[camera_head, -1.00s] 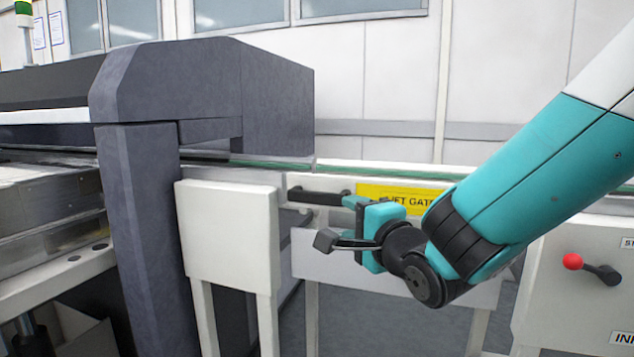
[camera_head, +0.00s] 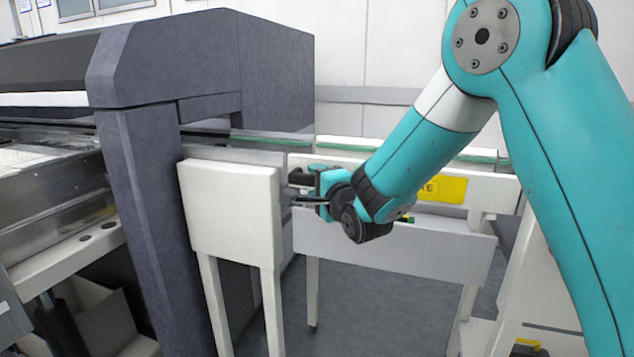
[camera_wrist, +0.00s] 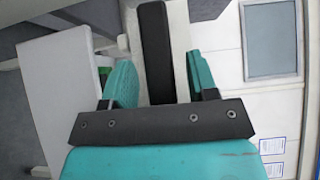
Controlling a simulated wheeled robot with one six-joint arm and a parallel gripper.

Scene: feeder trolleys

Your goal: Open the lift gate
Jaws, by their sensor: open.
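The lift gate is a level white beam with a yellow label (camera_head: 452,189) partly covered by my arm. A black handle bar (camera_head: 298,178) shows at its left end. My gripper (camera_head: 320,188) is at this handle, just right of the white post panel. In the wrist view the black bar (camera_wrist: 156,45) runs between the two teal fingers of my gripper (camera_wrist: 162,82), with a gap visible on each side. The jaws are open. My gripper and forearm hide most of the handle and part of the beam.
A dark grey machine housing (camera_head: 150,200) stands at the left. A white panel on legs (camera_head: 232,212) is close to the left of my gripper. A pale lower panel (camera_head: 400,248) hangs below the beam. Grey floor (camera_head: 385,300) is open beneath.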

